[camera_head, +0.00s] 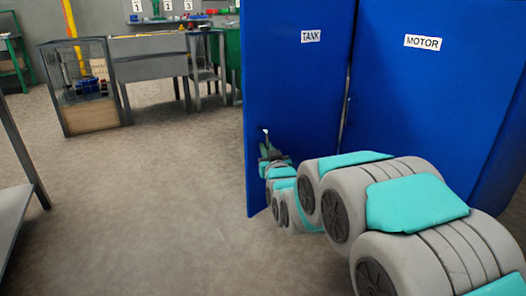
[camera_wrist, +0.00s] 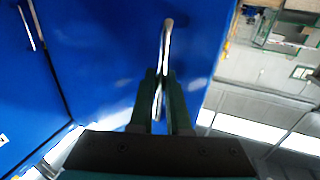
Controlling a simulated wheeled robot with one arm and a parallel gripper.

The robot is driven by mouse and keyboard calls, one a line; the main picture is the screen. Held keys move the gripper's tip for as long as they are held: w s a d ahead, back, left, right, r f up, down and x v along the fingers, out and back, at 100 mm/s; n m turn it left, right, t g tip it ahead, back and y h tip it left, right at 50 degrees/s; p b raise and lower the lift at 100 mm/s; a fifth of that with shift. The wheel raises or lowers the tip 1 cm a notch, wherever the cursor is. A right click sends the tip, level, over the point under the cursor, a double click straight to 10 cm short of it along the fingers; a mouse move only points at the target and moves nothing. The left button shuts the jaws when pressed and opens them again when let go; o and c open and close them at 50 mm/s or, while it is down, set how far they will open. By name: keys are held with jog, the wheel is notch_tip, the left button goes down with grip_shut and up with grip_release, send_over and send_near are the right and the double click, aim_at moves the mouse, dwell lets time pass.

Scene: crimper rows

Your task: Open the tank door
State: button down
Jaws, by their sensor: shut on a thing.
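The tank door (camera_head: 297,90) is a blue panel labelled TANK, on the left of the blue cabinet in the head view. It also fills much of the wrist view (camera_wrist: 110,60). Its silver handle (camera_wrist: 166,42) stands upright between my fingers, with its upper part showing above them. My gripper (camera_wrist: 164,80) is shut on this handle. In the head view, my gripper (camera_head: 266,148) is small at the door's lower left, and my arm hides the door's lower right.
The blue motor door (camera_head: 425,90) stands to the right, with a dark seam between the doors. A wire-sided cage (camera_head: 92,118) and a grey workbench (camera_head: 150,60) stand at the back left. A grey table edge (camera_head: 18,215) is at the far left. The floor (camera_head: 150,200) left of the cabinet is clear.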

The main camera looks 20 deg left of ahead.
jog(key=shift+s+d+f, duration=0.1)
jog(key=shift+s+d, duration=0.05)
jog(key=shift+d, duration=0.1)
jog(key=c, duration=1.2)
grip_release()
jog(key=shift+o, duration=0.2)
jog(key=v, duration=0.7)
jog(key=shift+s+d+p, duration=0.15)
jog(key=shift+s+p, duration=0.25)
